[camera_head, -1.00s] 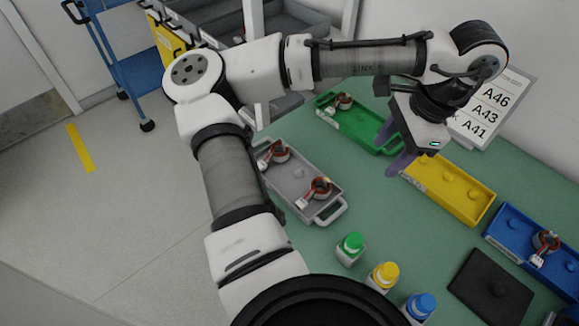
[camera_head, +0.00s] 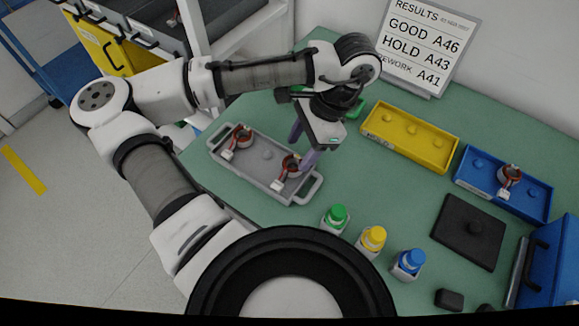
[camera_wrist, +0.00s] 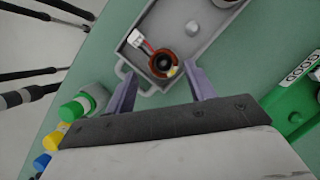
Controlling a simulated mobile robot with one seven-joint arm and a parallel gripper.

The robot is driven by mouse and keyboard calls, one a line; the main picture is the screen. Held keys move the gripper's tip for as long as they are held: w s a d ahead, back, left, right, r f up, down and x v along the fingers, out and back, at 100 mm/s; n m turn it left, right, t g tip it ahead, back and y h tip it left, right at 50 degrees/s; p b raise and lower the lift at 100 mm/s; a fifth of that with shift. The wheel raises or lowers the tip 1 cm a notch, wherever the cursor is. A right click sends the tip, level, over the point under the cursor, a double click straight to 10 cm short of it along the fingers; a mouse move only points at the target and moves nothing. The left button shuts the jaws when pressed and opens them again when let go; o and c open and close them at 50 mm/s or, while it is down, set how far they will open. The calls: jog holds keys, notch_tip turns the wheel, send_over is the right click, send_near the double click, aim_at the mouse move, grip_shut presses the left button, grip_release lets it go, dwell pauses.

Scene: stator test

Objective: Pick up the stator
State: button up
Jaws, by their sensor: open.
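A grey tray (camera_head: 253,170) holds two stators, copper-coloured rings with red and white leads. One stator (camera_head: 241,138) is at its left end, and the other (camera_head: 288,168) is near its right end. My gripper (camera_head: 303,146) is open, with its purple fingers over the right-end stator and partly covering it. In the wrist view, that stator (camera_wrist: 163,62) appears between and just beyond the open fingertips, with its white connector to the upper left. Contact cannot be told. A third stator (camera_head: 510,176) sits in the blue tray (camera_head: 474,179).
A yellow tray (camera_head: 438,155) and a mostly hidden green tray (camera_head: 356,109) stand behind. Green-capped (camera_head: 336,217), yellow-capped (camera_head: 371,240) and blue-capped (camera_head: 409,262) bottles stand in front. A black square plate (camera_head: 458,247) lies right. A results sign (camera_head: 430,45) stands at the back.

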jog(key=shift+w+d+p+x, duration=0.1)
jog(key=shift+w+p+x, duration=0.1)
jog(key=shift+x, duration=1.15)
jog(key=shift+w+d+p+x, duration=0.1)
jog(key=shift+d+p+x, duration=0.05)
jog(key=shift+x, duration=1.15)
jog(key=shift+f, duration=0.1)
jog(key=c, duration=0.8)
